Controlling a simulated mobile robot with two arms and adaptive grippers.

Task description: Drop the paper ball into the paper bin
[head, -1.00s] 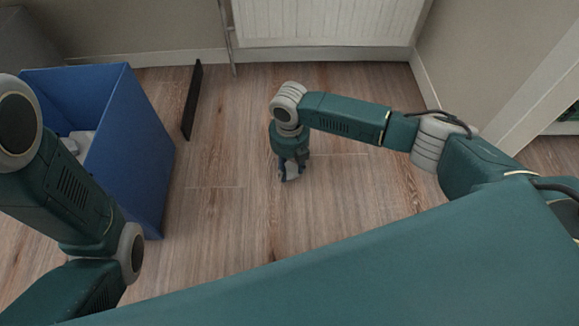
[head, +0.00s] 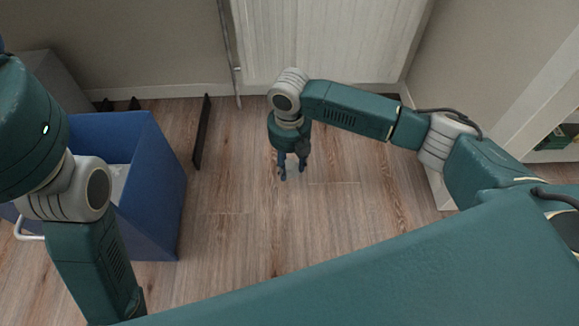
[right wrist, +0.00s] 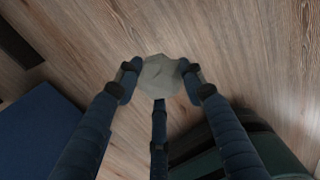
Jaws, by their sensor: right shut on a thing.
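A crumpled pale grey paper ball (right wrist: 162,76) is between the fingertips of my right gripper in the right wrist view. My right gripper (head: 291,172) is shut on it above the wooden floor in the head view, where the fingers hide most or all of the ball. A blue open-topped bin (head: 152,190), apparently the paper bin, stands on the floor to the left of my right gripper, with a clear gap between them. Something pale shows inside it, partly hidden by my left arm. A blue surface, likely the bin, shows at the lower left of the right wrist view (right wrist: 35,130). My left gripper is out of view.
A white radiator (head: 325,40) is on the back wall. A shelf (head: 558,138) is at the far right. Floor between bin and right gripper is clear.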

